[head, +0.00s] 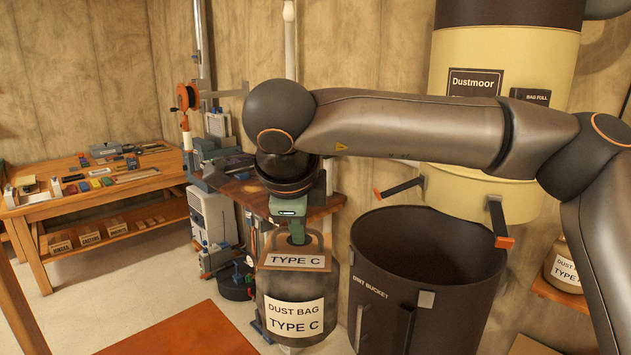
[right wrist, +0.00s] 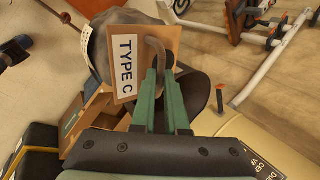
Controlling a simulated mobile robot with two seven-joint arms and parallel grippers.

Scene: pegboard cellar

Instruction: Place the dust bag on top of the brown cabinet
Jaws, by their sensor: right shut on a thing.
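The dust bag (head: 290,285) is a grey, rounded bag with a tan collar, and its labels read "DUST BAG TYPE C". It hangs upright in the head view, left of the dirt bucket. My right gripper (head: 296,235) points down and is shut on the bag's top loop. In the right wrist view the bag (right wrist: 98,45) shows behind its collar, with the fingers (right wrist: 160,80) at the loop. A flat reddish-brown top (head: 190,333) shows at the bottom of the head view; I cannot tell whether it is the brown cabinet. My left gripper is not in view.
The open dark dirt bucket (head: 395,300) stands close right of the bag, under the cream Dustmoor collector (head: 470,130). Another labelled dust bag (head: 563,268) sits on a shelf at the right. A wooden workbench (head: 100,190) with tools stands at the far left, with clear floor before it.

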